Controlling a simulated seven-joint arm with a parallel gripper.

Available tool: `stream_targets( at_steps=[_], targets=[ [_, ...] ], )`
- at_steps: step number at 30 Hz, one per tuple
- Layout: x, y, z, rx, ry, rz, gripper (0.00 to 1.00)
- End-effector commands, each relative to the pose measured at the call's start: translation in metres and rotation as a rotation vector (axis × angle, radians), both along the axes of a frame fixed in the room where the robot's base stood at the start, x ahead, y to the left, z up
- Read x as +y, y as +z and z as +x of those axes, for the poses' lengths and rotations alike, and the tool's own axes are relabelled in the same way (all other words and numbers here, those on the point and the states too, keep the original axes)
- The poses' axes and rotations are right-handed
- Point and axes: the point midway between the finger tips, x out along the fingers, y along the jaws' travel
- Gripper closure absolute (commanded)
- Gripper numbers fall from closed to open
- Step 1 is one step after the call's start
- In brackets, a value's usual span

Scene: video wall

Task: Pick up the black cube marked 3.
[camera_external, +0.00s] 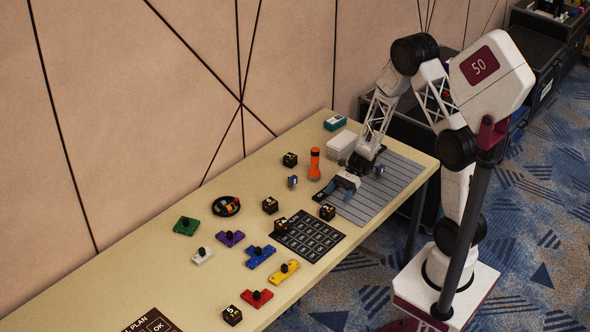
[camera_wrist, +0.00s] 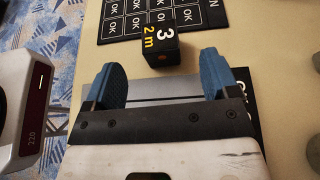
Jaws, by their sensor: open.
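The black cube marked 3 (camera_wrist: 162,48) shows in the wrist view with a white 3 and yellow "2 m" on its face. It lies just ahead of the fingertips, roughly centred between them. In the external view, a black cube (camera_external: 327,212) at that place sits on the table beside the dark card. My gripper (camera_wrist: 160,74) has two blue fingers spread wide with nothing held between them.
A black card of OK squares (camera_external: 309,236) lies beside the cube. Other black cubes (camera_external: 270,205) stand nearby. An orange flashlight (camera_external: 314,164) and a white box (camera_external: 342,146) stand behind my gripper. Coloured knobbed pieces (camera_external: 259,256) lie toward the left.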

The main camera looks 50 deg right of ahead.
Motion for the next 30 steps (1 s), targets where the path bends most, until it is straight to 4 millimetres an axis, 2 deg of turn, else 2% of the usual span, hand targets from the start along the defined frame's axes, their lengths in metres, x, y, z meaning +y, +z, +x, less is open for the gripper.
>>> stream_targets(
  at_steps=[8,20,30],
  targets=[
    [0.002,-0.001,0.000,-0.001,0.001,0.000,0.19],
    [0.024,-0.010,-0.001,0.000,0.002,-0.001,0.19],
    [0.024,-0.010,-0.001,-0.001,0.001,-0.001,0.19]
  ],
)
